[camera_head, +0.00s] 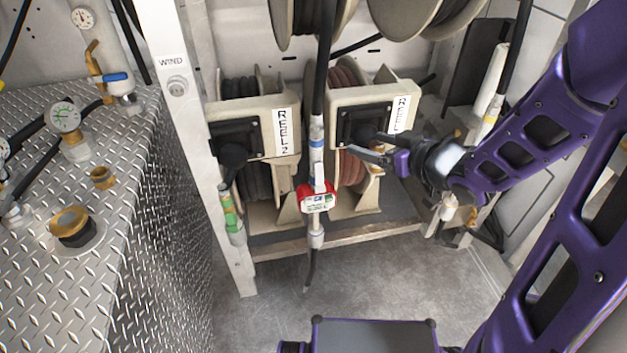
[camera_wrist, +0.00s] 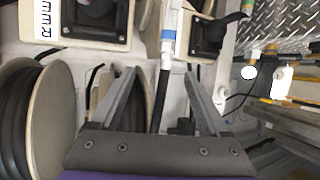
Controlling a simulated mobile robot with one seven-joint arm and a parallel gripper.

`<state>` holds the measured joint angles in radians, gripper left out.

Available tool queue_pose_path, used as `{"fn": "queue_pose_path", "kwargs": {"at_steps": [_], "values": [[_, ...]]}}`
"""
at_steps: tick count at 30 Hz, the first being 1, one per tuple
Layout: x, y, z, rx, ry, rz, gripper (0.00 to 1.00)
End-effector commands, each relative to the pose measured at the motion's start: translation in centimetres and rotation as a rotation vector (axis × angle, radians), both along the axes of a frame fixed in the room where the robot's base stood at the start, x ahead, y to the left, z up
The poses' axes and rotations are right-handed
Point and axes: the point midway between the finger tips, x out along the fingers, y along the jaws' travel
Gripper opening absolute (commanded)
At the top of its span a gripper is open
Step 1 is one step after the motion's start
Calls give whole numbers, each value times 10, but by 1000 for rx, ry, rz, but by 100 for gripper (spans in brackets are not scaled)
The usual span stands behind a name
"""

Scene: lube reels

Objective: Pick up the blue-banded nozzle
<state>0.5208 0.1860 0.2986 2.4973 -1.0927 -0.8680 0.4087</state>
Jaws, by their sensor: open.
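The blue-banded nozzle (camera_head: 316,150) hangs upright at the centre of the head view, on a thick black hose. Below its white, blue-ringed part is a red and white meter (camera_head: 318,198), and a thin dark tip points down. My gripper (camera_head: 368,147) is to the right of the nozzle, open and empty, its fingers pointing left towards it. In the wrist view the nozzle's white and blue part (camera_wrist: 168,38) shows beyond my open fingers (camera_wrist: 160,78), with black hose running down the picture between them. It appears apart from both fingers; the exact distance is unclear.
Reel 2 (camera_head: 255,125) and another labelled reel (camera_head: 372,110) stand behind the nozzle. A green-banded nozzle (camera_head: 230,213) hangs left by a white post; a yellow-banded one (camera_head: 491,118) hangs right. A diamond-plate cabinet (camera_head: 110,200) fills the left. The floor (camera_head: 300,300) in front is clear.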

Motion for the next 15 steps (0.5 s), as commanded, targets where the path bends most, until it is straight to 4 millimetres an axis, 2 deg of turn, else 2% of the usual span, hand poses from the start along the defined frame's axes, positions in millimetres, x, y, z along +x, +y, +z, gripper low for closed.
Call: {"fn": "queue_pose_path", "kwargs": {"at_steps": [2,5,8,15], "values": [[-9,4,-5,4,4,24,79],[-11,9,-9,6,5,40,79],[-2,19,-17,6,6,45,79],[36,49,-37,7,6,45,79]]}}
